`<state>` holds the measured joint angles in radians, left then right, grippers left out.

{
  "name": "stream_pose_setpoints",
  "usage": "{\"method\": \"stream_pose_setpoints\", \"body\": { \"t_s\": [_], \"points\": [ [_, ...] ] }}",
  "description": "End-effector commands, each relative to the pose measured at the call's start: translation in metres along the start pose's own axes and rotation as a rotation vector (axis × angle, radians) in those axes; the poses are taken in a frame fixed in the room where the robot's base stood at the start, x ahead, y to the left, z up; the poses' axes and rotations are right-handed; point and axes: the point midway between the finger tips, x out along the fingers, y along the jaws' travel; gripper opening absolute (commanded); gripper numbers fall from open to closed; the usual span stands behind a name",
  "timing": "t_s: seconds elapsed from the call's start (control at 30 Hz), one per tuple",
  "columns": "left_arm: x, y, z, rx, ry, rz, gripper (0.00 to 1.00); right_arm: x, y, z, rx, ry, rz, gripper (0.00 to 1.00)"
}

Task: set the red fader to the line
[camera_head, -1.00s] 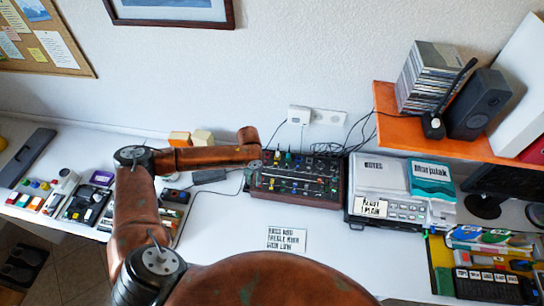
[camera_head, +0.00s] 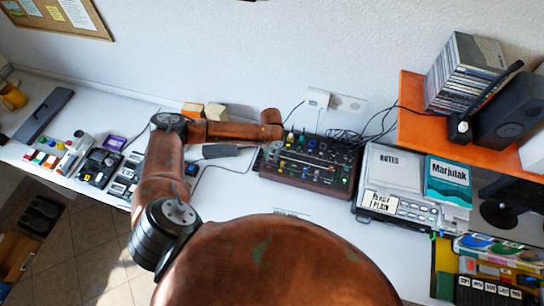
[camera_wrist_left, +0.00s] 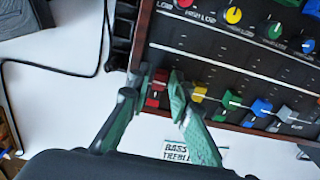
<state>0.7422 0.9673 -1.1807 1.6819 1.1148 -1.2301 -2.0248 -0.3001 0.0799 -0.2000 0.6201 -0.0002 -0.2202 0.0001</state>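The dark mixer (camera_head: 312,187) with a wooden front edge stands on the white desk in the head view. In the wrist view its panel (camera_wrist_left: 215,55) shows coloured knobs above and a row of fader caps near its front edge. The red fader (camera_wrist_left: 154,100) is the leftmost cap, beside a yellow one. My right gripper is out of view.
Yellow (camera_wrist_left: 199,93), green (camera_wrist_left: 228,101) and blue (camera_wrist_left: 260,108) caps sit right of the red one. A paper card (camera_wrist_left: 180,153) lies in front. A grey device (camera_head: 395,178) stands right of the mixer; a cable (camera_wrist_left: 88,72) runs at the left.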

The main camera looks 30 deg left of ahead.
Motion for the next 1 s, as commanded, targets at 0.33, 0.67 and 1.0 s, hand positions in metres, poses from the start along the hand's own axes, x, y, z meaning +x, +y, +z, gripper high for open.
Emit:
{"method": "stream_pose_setpoints", "body": {
  "t_s": [0.33,0.67,1.0],
  "points": [
    [0.0021,-0.0012,0.0008,0.002,-0.001,0.0,0.15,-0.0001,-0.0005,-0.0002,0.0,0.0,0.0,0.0],
    [0.0018,-0.001,0.0008,0.002,-0.001,0.0,0.0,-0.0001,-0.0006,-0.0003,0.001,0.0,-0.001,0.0],
    [0.0016,-0.0008,0.001,0.002,-0.001,0.0,0.0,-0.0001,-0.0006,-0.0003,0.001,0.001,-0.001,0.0]
  ]
}}
